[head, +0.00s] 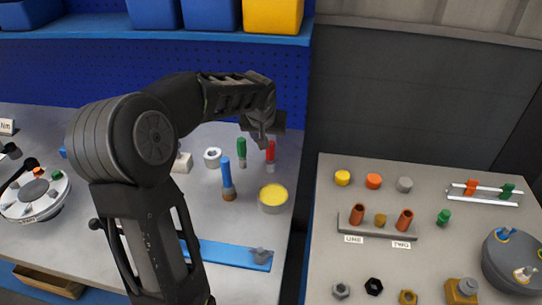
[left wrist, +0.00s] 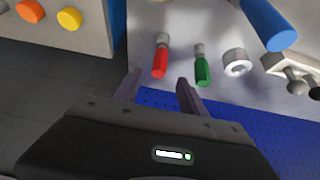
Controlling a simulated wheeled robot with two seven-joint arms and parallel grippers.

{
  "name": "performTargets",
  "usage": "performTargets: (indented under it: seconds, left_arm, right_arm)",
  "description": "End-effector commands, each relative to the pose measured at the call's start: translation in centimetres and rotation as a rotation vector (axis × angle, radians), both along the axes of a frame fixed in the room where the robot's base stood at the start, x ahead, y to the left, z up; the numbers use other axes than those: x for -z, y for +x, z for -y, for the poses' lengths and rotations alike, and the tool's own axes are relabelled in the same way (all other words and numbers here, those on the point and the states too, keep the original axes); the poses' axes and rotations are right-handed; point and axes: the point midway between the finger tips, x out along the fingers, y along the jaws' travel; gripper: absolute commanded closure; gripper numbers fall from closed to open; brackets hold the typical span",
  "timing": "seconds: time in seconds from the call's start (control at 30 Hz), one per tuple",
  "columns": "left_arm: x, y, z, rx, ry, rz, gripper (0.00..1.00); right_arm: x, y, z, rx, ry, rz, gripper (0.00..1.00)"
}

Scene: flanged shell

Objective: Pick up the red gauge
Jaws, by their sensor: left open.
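The red gauge (head: 270,151) stands on the grey bench near its right edge, red end up, with a metallic lower end. It also shows in the left wrist view (left wrist: 160,59), just beyond the fingertips and between their lines. My left gripper (head: 262,133) is over the back of the bench, just above and beside the red gauge. In the left wrist view its two fingers (left wrist: 158,84) are apart with nothing between them. A green gauge (head: 242,148) stands to the left of the red one, close to the right-hand finger in the left wrist view (left wrist: 203,70). My right gripper is not in view.
A blue-handled tool (head: 226,175), a yellow-topped can (head: 273,197) and a white ring (head: 212,157) stand nearby. A blue pegboard (head: 100,62) rises behind. A dark gap separates the bench from the right-hand table (head: 325,225), which holds several parts.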

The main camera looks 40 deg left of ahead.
Motion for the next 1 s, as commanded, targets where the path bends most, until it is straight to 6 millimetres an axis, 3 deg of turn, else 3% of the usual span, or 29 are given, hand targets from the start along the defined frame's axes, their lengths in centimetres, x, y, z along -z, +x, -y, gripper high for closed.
performTargets:
  seconds: [0.23,0.67,1.0]
  left_arm:
    - [2.0,1.0,-0.5,0.000,0.000,-0.003,0.51]
    - [2.7,1.4,-0.7,0.000,0.000,-0.003,0.51]
    - [6.4,3.5,-1.7,0.000,-0.001,-0.002,0.51]
  right_arm:
    - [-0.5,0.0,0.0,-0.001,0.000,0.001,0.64]
    - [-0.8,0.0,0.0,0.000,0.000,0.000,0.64]
    - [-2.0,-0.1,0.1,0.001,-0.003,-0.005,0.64]
